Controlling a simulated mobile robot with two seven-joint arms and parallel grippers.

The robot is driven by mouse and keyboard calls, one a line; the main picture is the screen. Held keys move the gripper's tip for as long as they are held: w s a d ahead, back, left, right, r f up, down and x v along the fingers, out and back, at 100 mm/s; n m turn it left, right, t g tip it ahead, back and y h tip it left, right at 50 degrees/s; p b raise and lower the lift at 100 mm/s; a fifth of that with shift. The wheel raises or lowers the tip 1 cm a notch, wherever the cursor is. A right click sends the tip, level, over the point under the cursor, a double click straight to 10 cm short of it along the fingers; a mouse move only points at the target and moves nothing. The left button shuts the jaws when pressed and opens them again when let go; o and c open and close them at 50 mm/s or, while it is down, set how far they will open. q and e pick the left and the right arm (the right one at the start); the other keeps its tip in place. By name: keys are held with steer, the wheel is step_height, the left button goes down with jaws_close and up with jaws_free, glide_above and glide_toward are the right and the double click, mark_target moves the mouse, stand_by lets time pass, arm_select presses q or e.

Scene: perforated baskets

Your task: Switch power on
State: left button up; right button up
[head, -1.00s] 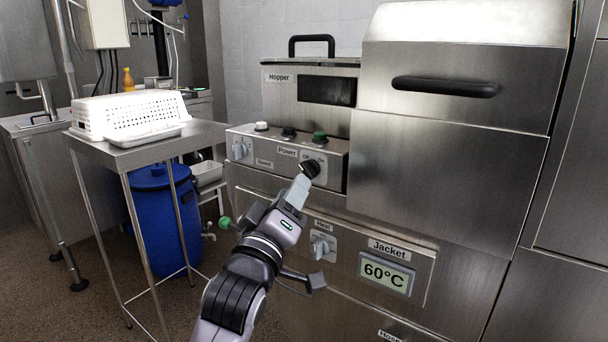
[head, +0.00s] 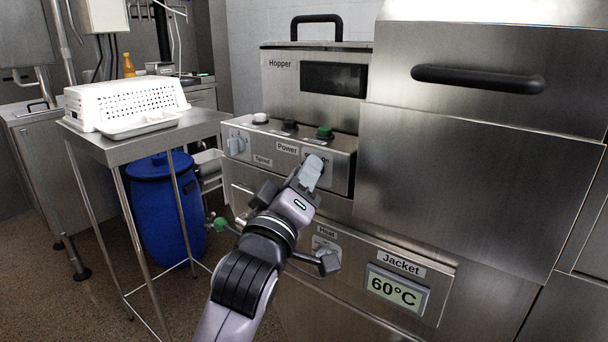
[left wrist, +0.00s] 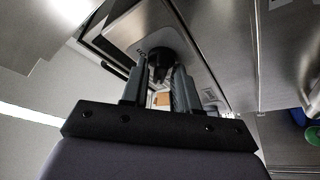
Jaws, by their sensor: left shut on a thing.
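The steel machine's control panel (head: 262,153) carries a "Power" label (head: 287,148) with a switch to its right. My left gripper (head: 312,168) is at that switch and covers most of it in the head view. In the left wrist view the black power knob (left wrist: 160,62) sits between the two fingers of my left gripper (left wrist: 160,82), which is shut on it. The knob's exact turn angle is hidden. My right gripper is not in view.
A grey speed knob (head: 237,144) and white, black and green buttons (head: 324,132) are on the panel. Below are a heat knob and a "60°C" jacket display (head: 395,291). A steel table with a white perforated basket (head: 125,102) and a blue barrel (head: 165,205) stand left.

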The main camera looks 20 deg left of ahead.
arm_select(q)
steer(key=shift+m, duration=0.4)
jaws_close()
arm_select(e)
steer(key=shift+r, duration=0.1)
arm_select(q)
steer(key=shift+w+a+r+m+g+h+p, duration=0.1)
steer(key=shift+m+g+h+p, duration=0.55)
steer(key=shift+m+h+p, duration=2.35)
steer(key=shift+s+a+m+g+h+p, duration=0.1)
steer(key=shift+m+g+h+p, duration=0.6)
steer(key=shift+m, duration=4.55)
steer(key=shift+w+r+m+g+h+p, duration=0.1)
steer(key=shift+m+g+h+p, duration=0.55)
steer(key=shift+m+h+p, duration=2.35)
arm_select(e)
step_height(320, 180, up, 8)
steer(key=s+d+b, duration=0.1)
steer(key=b, duration=0.1)
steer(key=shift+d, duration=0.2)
arm_select(q)
steer(key=shift+m+y, duration=1.2)
steer(key=shift+m, duration=0.05)
steer(key=o, duration=0.7)
jaws_free()
steer(key=shift+c, duration=0.2)
steer(key=shift+f, duration=0.15)
